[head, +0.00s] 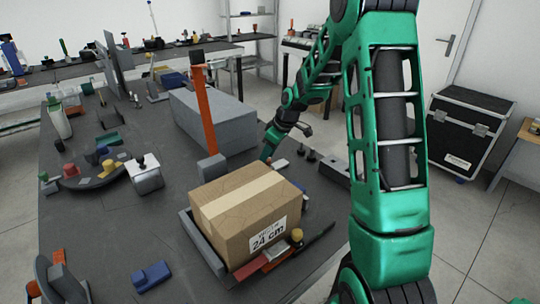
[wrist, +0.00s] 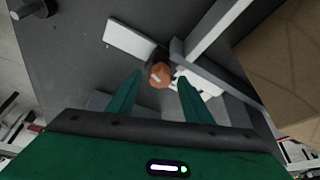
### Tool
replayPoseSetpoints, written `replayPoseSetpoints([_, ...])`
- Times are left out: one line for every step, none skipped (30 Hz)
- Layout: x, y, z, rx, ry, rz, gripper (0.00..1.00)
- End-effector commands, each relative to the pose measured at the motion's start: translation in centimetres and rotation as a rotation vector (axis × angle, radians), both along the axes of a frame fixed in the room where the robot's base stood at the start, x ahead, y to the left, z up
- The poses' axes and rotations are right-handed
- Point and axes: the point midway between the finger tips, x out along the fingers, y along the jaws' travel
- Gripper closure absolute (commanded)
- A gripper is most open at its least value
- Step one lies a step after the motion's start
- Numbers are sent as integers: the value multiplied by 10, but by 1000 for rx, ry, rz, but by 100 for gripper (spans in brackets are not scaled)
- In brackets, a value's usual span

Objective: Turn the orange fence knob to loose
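The orange knob (wrist: 160,75) shows in the wrist view, with a pale pointer mark on its face. My gripper (wrist: 159,74) is open, with one green finger on each side of the knob. I cannot tell whether the fingertips are level with the knob or still above it, and I see no clear contact. In the head view my gripper (head: 267,152) points down at the table behind the cardboard box (head: 225,212); the knob cannot be made out there. White plates (wrist: 130,38) lie beside the knob; any lettering on them is unreadable.
A pale grey rail (wrist: 215,28) runs close beside the knob, with the box to its right. In the head view, an orange post (head: 205,115) and a large grey block (head: 225,122) stand left of my gripper.

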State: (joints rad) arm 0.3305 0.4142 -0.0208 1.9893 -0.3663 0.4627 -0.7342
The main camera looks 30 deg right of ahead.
Motion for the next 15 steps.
replayPoseSetpoints([0, 0, 0, 0, -1, 1, 54])
replayPoseSetpoints([0, 0, 1, 0, -1, 1, 54])
replayPoseSetpoints([1, 0, 1, -1, -2, 1, 54])
replayPoseSetpoints([1, 1, 1, 0, -2, 1, 54])
replayPoseSetpoints([1, 0, 1, 0, -2, 1, 54])
replayPoseSetpoints([0, 0, 2, 0, -2, 1, 54])
replayPoseSetpoints([0, 0, 3, 0, -4, 0, 54])
replayPoseSetpoints([0, -1, 5, 0, -4, 0, 54])
replayPoseSetpoints([-1, -1, 9, 0, -4, 1, 54])
replayPoseSetpoints([-2, -2, 12, 0, -5, 1, 54])
replayPoseSetpoints([-3, -3, 16, -1, -5, 1, 54])
replayPoseSetpoints([-4, -5, 22, -1, -7, 0, 54])
replayPoseSetpoints([-6, -6, 27, -1, -6, -1, 54])
replayPoseSetpoints([-7, -7, 32, -1, -6, -1, 54])
replayPoseSetpoints([-9, -9, 40, -2, -6, -2, 54])
